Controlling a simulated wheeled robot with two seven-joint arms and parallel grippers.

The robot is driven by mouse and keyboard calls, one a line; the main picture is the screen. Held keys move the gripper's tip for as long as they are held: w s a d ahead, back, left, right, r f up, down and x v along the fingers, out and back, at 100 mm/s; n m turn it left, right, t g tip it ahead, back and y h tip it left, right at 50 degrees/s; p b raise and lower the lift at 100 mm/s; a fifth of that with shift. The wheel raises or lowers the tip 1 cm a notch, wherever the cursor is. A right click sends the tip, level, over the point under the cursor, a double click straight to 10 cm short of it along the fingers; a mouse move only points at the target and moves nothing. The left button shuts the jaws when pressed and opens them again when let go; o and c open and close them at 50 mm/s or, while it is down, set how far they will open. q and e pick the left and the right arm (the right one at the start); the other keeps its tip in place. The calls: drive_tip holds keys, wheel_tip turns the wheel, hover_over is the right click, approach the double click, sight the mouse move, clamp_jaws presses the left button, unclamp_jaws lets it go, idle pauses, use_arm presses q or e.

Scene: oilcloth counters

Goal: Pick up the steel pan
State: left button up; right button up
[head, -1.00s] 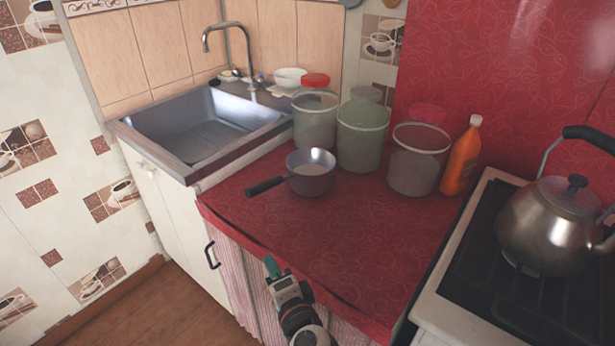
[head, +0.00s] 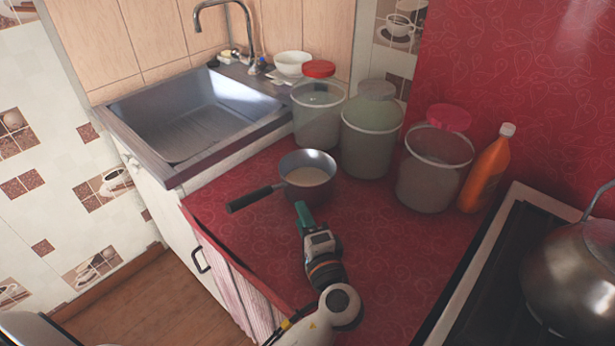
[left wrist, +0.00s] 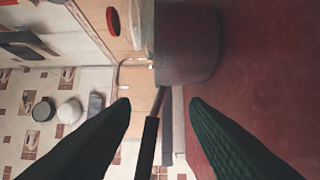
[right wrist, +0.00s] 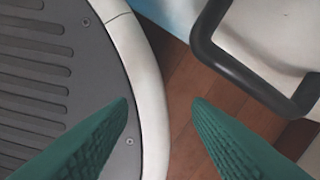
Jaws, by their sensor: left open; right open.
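The steel pan (head: 308,172) stands upright on the red counter, in front of the jars. Its dark handle (head: 252,199) points left toward the sink side. In the left wrist view the pan (left wrist: 187,45) is at the top, with its handle (left wrist: 148,140) between the fingers in the picture. My left gripper (head: 303,212) is just in front of the pan, near the handle's base; its spread fingers (left wrist: 160,103) hold nothing. My right gripper (right wrist: 160,102) shows only in its wrist view, open and empty, low above the wooden floor.
Lidded jars (head: 372,135) and an orange bottle (head: 487,170) stand behind the pan. The sink (head: 195,120) is at left. A kettle (head: 575,285) sits on the stove (head: 490,270) at right. A black cabinet handle (right wrist: 255,80) is close to my right gripper.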

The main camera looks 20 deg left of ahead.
sight(283, 186)
use_arm(q)
drive_tip(key=x, duration=0.4)
drive_tip(key=shift+s+a+r, duration=0.1)
drive_tip(key=shift+s+a, duration=0.1)
drive_tip(key=shift+w+a, duration=0.15)
drive_tip(key=shift+w, duration=0.1)
drive_tip(key=shift+w+a+p, duration=0.25)
drive_tip(key=shift+a+p, duration=0.15)
drive_tip(key=x, duration=0.3)
drive_tip(key=shift+a+p, duration=0.35)
drive_tip(key=shift+a, duration=0.15)
drive_tip(key=shift+w+a, duration=0.3)
drive_tip(key=shift+w, duration=0.05)
clamp_jaws()
drive_tip(key=shift+s, duration=0.1)
use_arm(e)
drive_tip(key=shift+s+r, duration=0.8)
drive_tip(key=shift+r, duration=0.05)
use_arm(q)
drive_tip(key=shift+r, duration=0.1)
